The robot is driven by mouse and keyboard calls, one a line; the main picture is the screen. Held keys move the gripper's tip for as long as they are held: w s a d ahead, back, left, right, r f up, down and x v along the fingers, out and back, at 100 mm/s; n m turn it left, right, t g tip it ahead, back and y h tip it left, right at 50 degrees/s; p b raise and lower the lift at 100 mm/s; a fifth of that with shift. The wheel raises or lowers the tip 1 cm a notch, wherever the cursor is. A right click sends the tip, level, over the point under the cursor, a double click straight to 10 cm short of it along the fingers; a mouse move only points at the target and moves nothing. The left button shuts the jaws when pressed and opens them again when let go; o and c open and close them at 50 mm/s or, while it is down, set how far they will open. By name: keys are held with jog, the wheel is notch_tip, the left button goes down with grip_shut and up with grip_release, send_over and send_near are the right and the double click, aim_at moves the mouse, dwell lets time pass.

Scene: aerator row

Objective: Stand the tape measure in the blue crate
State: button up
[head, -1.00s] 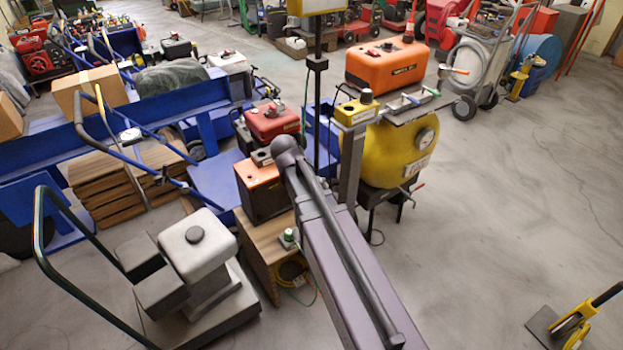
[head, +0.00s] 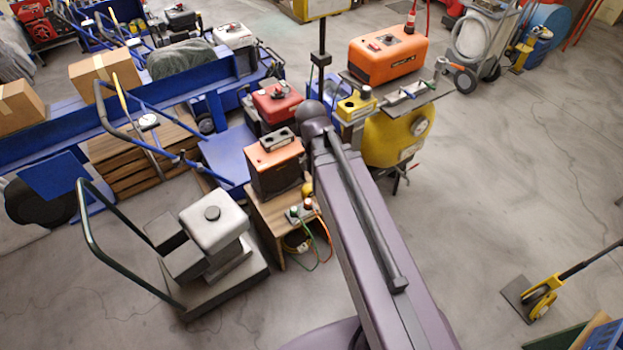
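I cannot make out a tape measure in the head view. No blue crate can be told for sure; a blue box-like thing (head: 340,88) behind the dark pole is partly hidden, and I cannot tell what it is. My arm's dark upper link crosses the lower middle of the view, with its far joint in front of the machines. My gripper is not in view, so I cannot tell whether it holds anything.
A wooden stand (head: 268,222) carries an orange-topped box (head: 275,170). A grey machine on a cart (head: 213,222) stands left. A yellow tank (head: 400,137) and orange case (head: 388,55) stand beyond my arm. A yellow jack (head: 541,298) lies right. Open floor (head: 510,190) is between.

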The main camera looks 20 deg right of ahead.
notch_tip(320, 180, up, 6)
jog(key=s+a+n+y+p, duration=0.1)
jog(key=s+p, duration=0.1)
jog(key=p, duration=0.3)
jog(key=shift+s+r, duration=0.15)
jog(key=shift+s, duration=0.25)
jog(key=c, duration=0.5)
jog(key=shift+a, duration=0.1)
